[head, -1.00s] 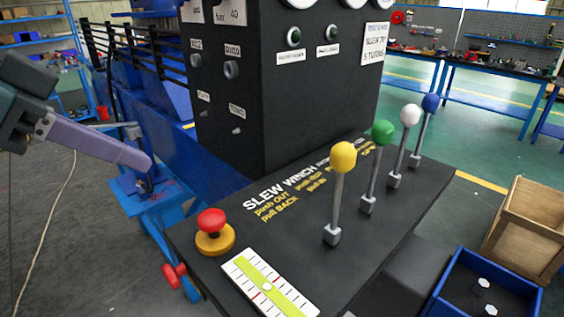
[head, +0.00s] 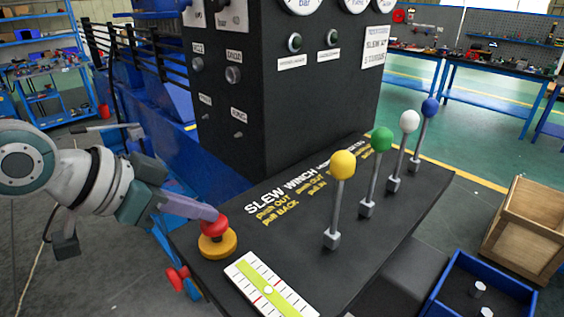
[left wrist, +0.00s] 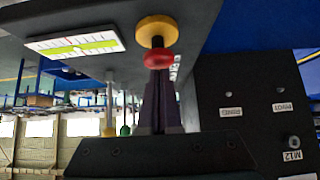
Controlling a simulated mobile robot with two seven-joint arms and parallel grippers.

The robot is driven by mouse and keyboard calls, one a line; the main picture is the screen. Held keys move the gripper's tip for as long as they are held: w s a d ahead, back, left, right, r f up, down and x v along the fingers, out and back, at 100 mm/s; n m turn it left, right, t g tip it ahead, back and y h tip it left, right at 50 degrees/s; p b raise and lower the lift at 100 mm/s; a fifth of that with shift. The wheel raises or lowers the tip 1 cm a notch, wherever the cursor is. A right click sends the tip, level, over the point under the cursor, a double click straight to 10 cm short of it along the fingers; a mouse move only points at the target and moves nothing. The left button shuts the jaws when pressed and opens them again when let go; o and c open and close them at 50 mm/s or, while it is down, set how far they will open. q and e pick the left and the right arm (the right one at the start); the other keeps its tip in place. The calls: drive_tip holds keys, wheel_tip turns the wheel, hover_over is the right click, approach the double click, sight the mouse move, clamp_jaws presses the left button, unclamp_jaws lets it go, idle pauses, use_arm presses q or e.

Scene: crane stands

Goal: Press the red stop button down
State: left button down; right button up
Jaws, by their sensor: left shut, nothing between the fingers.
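The red stop button (head: 215,228) is a round red cap above a yellow base (head: 217,246) at the near left corner of the black console top. The cap stands clear of the base. My left gripper (head: 211,212) is shut and empty, its purple fingers reaching in from the left with their tips at the cap's upper left side. In the left wrist view the red cap (left wrist: 158,59) is straight beyond the fingertips (left wrist: 158,74), with the yellow base (left wrist: 155,28) behind it. I cannot tell whether the tips touch the cap. My right gripper is out of view.
Levers with yellow (head: 342,164), green (head: 381,139), white (head: 409,121) and blue (head: 430,106) knobs stand right of the button. A white-and-green level gauge (head: 268,287) lies in front of it. A tall black gauge panel (head: 285,95) rises behind.

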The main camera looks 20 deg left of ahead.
use_arm(q)
drive_tip(key=shift+f, duration=0.1)
wheel_tip(320, 180, down, 2)
drive_tip(key=shift+b, duration=0.65)
wheel_tip(320, 180, up, 5)
drive_tip(key=p, duration=0.5)
drive_tip(key=shift+w, duration=0.1)
drive_tip(key=b+v, duration=0.1)
drive_tip(key=v, duration=0.8)
drive_tip(key=shift+s, duration=0.3)
drive_tip(key=shift+a, duration=0.15)
